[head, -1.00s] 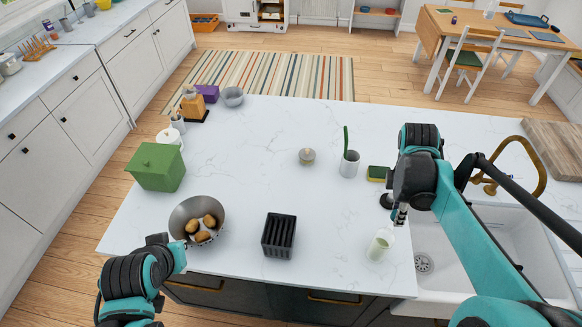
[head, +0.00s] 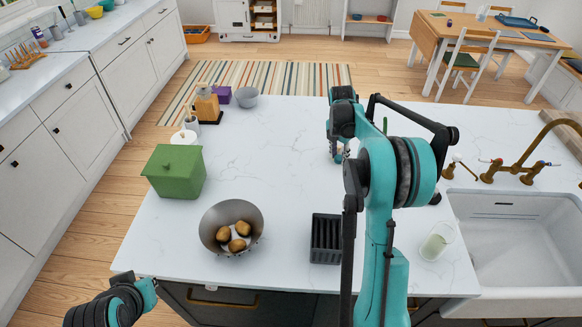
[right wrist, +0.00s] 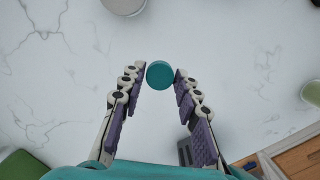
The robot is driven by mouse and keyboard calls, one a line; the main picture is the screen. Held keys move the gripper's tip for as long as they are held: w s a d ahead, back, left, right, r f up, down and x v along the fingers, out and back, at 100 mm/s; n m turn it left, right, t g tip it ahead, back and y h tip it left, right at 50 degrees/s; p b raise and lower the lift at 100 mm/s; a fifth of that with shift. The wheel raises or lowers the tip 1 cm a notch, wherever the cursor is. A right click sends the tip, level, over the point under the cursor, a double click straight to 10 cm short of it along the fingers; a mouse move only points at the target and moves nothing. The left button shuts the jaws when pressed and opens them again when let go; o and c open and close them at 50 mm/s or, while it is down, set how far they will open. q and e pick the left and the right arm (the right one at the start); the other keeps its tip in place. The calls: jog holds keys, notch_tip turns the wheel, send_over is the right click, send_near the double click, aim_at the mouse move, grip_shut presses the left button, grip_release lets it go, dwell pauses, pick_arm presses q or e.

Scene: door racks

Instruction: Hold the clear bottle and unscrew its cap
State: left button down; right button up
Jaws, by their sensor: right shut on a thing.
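The clear bottle (head: 437,241) stands on the white counter left of the sink, with pale green contents. No cap shows on it; its top is too small to judge exactly. In the right wrist view the bottle (right wrist: 312,92) is at the right edge, apart from my gripper. My right gripper (head: 340,152) is over the middle of the counter, away from the bottle. In the wrist view its purple-padded fingertips close on a round teal cap (right wrist: 160,75). My left arm shows at the lower left; its gripper is out of view.
The black slotted rack (head: 326,237), a metal bowl of potatoes (head: 213,247) and a green box (head: 174,172) stand on the counter. The sink (head: 520,235) and brass tap (head: 520,165) are at right. My arm hides part of the counter. Open counter lies around the green box and bowl.

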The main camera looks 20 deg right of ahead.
jog(key=b, duration=0.2)
send_over(307, 174)
jog(key=f, duration=0.7)
jog(key=shift+s+a, duration=0.1)
jog(key=shift+a, duration=0.2)
jog(key=shift+f, duration=2)
jog(key=shift+f+b, duration=0.1)
jog(key=shift+b, duration=0.25)
jog(key=o, duration=0.7)
